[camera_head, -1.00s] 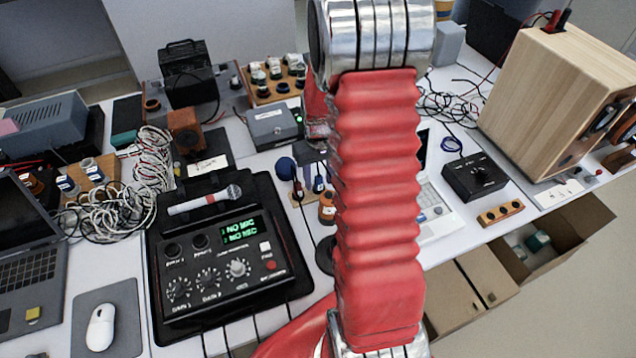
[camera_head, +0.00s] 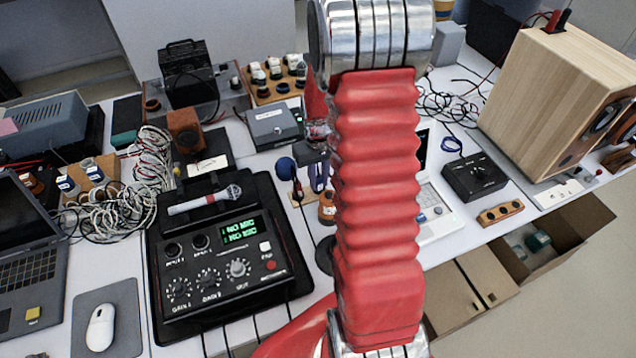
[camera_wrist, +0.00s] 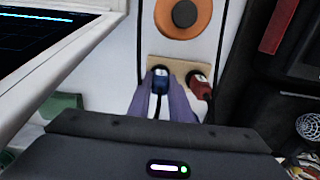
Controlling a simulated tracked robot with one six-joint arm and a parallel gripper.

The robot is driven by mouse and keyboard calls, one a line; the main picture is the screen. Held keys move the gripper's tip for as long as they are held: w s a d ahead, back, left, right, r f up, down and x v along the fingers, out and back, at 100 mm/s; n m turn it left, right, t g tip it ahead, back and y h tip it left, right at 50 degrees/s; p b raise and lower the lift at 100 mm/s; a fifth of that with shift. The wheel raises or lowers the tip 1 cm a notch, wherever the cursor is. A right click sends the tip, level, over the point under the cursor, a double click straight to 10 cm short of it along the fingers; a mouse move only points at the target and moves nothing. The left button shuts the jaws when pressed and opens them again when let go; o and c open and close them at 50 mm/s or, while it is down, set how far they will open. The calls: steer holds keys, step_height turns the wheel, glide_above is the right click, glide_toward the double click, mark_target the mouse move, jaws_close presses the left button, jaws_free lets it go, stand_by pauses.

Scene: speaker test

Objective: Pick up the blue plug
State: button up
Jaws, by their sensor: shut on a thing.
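The blue plug (camera_wrist: 161,77) stands in a small wooden holder (camera_wrist: 180,66) in the wrist view. My gripper (camera_wrist: 163,97) has its purple fingers on both sides of the plug and is shut on it. The plug's dark cable runs back between the fingers. A red plug (camera_wrist: 199,84) stands in the same holder, just right of the fingers. In the head view my gripper (camera_head: 319,180) is left of my red arm, beside the red plug (camera_head: 298,189). The fingers largely hide the blue plug there.
An orange ring-shaped item (camera_head: 327,207) lies close to the holder. A black mixer (camera_head: 225,255) with a silver microphone (camera_head: 204,199) stands left. Loose cables and a wooden speaker (camera_head: 545,90) are right.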

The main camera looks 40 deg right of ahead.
mark_target(318, 176)
jaws_close()
steer(key=shift+r, duration=0.15)
step_height(318, 176, up, 10)
steer(key=shift+f, duration=0.1)
stand_by(0.3)
stand_by(0.5)
steer(key=w+a+n, duration=0.1)
steer(key=w+a, duration=0.3)
steer(key=a, duration=0.3)
steer(key=w+a+n, duration=0.1)
steer(key=w+a, duration=0.3)
steer(key=a, duration=0.3)
steer(key=w+a+r+n, duration=0.1)
steer(key=w+a, duration=0.3)
steer(key=a, duration=0.3)
steer(key=shift+a, duration=0.4)
steer(key=shift+d, duration=0.15)
